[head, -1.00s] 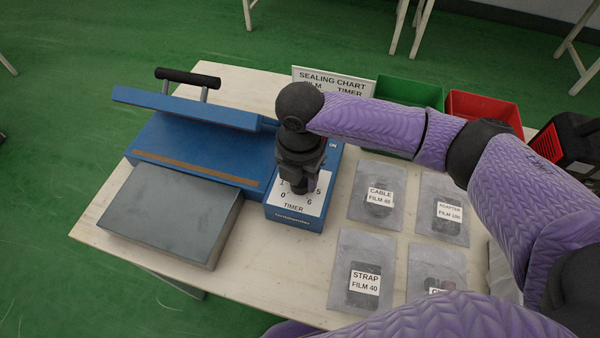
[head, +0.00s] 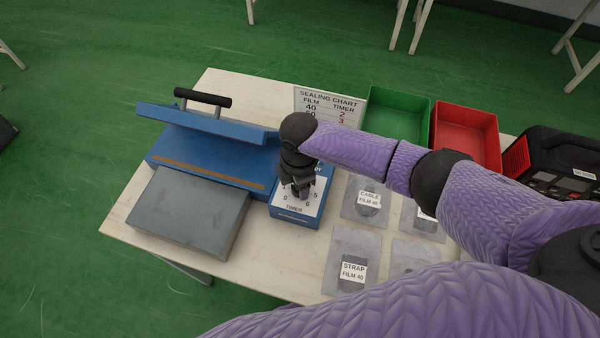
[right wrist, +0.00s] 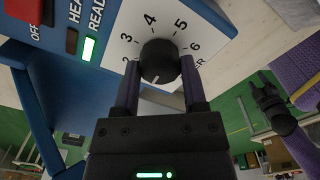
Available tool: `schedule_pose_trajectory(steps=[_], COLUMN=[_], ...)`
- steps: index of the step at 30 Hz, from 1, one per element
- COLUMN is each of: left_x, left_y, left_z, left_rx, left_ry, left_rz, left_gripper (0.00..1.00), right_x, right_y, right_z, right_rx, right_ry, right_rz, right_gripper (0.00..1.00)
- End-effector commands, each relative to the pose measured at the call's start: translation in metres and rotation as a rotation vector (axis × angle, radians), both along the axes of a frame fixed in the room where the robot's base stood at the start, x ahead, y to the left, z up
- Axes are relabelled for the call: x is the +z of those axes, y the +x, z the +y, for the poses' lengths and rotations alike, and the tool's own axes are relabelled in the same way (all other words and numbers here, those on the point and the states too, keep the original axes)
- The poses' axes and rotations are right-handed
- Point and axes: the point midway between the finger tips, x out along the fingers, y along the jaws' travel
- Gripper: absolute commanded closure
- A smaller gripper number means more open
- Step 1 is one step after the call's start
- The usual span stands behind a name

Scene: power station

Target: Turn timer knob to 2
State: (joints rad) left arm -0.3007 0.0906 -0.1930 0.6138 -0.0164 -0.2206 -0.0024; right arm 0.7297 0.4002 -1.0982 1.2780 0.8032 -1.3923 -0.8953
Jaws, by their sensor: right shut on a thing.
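The timer knob (right wrist: 160,60) is a dark round knob on a white dial (right wrist: 208,22) on the front of the blue sealer (head: 296,212). My right gripper (right wrist: 160,85) is shut on the knob, one finger on each side. In the head view it covers the knob. My left gripper (right wrist: 262,88) shows at the right of the wrist view, open and empty, away from the sealer.
The sealing chart (head: 328,104) stands behind, reading film 40, timer 2. Green (head: 396,113) and red (head: 466,132) bins and a black machine (head: 560,165) stand to the right. Labelled bags, including strap film 40 (head: 353,270), lie beneath my right arm. The green ready light (right wrist: 88,48) is lit.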

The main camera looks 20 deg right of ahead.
Motion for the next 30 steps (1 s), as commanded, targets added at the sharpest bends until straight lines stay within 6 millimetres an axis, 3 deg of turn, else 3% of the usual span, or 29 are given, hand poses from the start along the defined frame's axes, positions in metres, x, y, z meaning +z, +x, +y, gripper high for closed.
schedule_pose_trajectory(steps=[12, 30], left_x=[0.035, 0.056], left_y=[0.003, 0.007], left_z=[-0.004, 0.004], left_rx=[0.002, -0.007], left_ry=[-0.006, 0.005], left_rz=[-0.007, -0.018], left_gripper=[0.41, 0.41], right_x=[0.003, 0.001], right_y=[0.0, 0.001], right_z=[0.0, 0.0], right_rx=[-0.393, -0.801], right_ry=[0.0, 0.0], right_rz=[0.001, 0.0], right_gripper=[1.0, 1.0])
